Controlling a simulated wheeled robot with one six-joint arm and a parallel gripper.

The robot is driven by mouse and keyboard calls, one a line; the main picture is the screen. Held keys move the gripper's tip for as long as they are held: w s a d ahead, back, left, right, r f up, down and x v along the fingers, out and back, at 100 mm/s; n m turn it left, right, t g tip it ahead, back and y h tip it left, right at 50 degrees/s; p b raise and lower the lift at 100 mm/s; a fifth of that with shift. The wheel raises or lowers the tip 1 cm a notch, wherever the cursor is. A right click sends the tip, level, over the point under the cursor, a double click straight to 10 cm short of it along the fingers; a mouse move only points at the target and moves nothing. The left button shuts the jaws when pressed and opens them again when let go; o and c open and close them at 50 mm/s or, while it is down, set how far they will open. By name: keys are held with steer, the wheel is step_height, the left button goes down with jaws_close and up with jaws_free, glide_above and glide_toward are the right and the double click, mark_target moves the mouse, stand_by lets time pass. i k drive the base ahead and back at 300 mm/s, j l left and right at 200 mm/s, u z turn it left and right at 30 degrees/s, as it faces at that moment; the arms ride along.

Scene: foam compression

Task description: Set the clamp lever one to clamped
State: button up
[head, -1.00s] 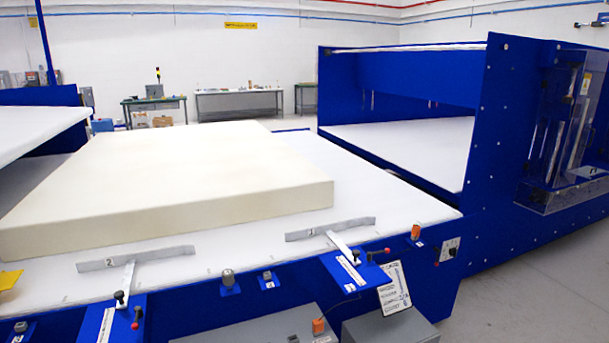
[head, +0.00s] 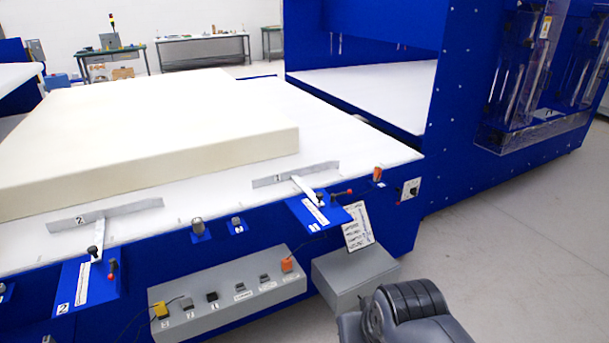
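Clamp one is a grey bar (head: 296,174) marked 1, lying across the white bed near its front edge, in front of the foam block's right end. Its arm runs back to a blue bracket (head: 326,222) with a black knob (head: 319,196) and a red-tipped lever (head: 342,192) that points right. The cream foam block (head: 150,168) lies flat on the bed, apart from the bar. A dark grey link of my arm shows at the bottom right. My gripper is not in view.
Clamp two (head: 105,214) is at left, its red-tipped lever (head: 112,266) beside a black knob. A grey control box (head: 225,305) with several switches and a smaller grey box (head: 355,278) are below the bed front. The floor at right is clear.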

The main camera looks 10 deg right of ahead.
mark_target(332, 196)
steer(key=i+l+u, duration=0.15)
steer(key=i+l, duration=0.5)
steer(key=i, duration=0.25)
steer(key=i+l+u, duration=0.1)
steer(key=i+l, duration=0.65)
steer(key=i, duration=0.1)
